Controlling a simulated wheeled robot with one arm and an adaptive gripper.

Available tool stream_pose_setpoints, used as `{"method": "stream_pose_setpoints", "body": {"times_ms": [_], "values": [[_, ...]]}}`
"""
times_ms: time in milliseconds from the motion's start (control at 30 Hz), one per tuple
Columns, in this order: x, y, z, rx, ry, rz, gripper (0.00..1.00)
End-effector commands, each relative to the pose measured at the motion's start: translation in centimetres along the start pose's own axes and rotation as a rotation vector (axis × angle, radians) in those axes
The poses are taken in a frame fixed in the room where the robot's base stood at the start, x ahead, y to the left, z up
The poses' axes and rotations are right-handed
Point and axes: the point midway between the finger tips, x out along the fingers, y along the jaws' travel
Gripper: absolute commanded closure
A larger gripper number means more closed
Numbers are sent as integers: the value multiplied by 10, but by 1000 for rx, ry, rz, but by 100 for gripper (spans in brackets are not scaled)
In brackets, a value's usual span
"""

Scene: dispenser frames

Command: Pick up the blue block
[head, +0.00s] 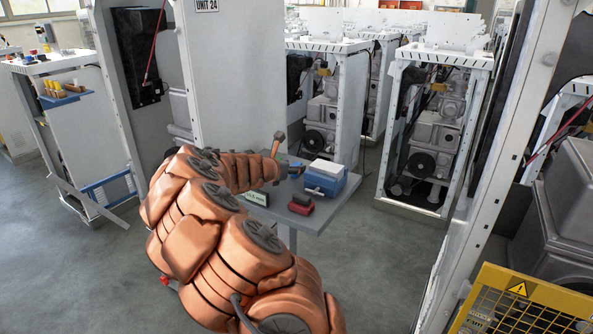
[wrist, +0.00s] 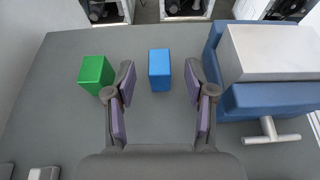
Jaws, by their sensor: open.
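The blue block (wrist: 160,70) stands on the grey table (wrist: 62,130) in the wrist view, ahead of my gripper and centred between its fingers. My gripper (wrist: 160,82) is open and empty, with one finger on each side of the line to the block. The block does not touch either finger in this view.
A green block (wrist: 96,74) stands just left of the left finger. A red and black object (head: 301,204) lies near the table's front.

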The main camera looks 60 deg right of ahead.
Motion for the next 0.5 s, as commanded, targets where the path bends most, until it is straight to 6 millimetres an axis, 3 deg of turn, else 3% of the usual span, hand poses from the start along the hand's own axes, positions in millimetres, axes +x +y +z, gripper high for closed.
{"method": "stream_pose_setpoints", "body": {"times_ms": [233,500], "values": [[27,0,-2,0,3,-2,46],[33,0,-2,0,2,0,46]]}}
